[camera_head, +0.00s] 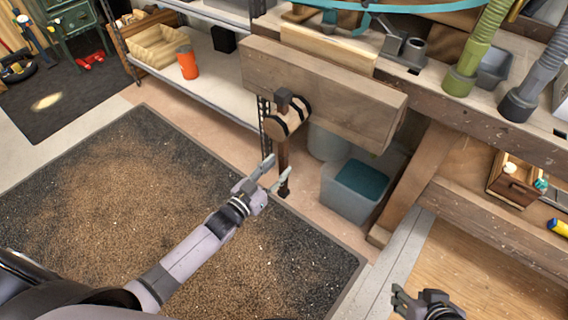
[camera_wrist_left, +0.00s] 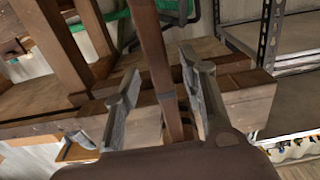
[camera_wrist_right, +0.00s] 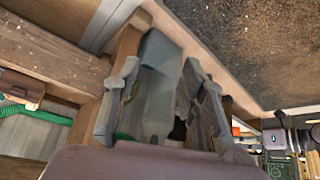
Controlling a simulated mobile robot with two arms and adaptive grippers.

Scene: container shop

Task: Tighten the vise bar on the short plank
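The vise's thick wooden jaw (camera_head: 325,88) stands at the bench's front edge in the head view. A lighter short plank (camera_head: 318,44) sits behind it, against the bench. The vise bar (camera_head: 284,165) hangs nearly vertical from the round wooden screw hub (camera_head: 288,121) on the jaw's front. My left gripper (camera_head: 271,177) is open at the bar's lower part. In the left wrist view the bar (camera_wrist_left: 157,50) runs between the open fingers (camera_wrist_left: 163,95), with gaps on both sides. My right gripper (camera_head: 412,300) is low at the right; its fingers are open and empty in its wrist view (camera_wrist_right: 160,95).
Grey bins (camera_head: 352,192) stand under the bench behind the bar. A bench leg (camera_head: 415,185) slants down to their right. A metal shelf (camera_head: 215,80) with an orange cup (camera_head: 187,62) is at the back left. The dark mat (camera_head: 150,200) is clear.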

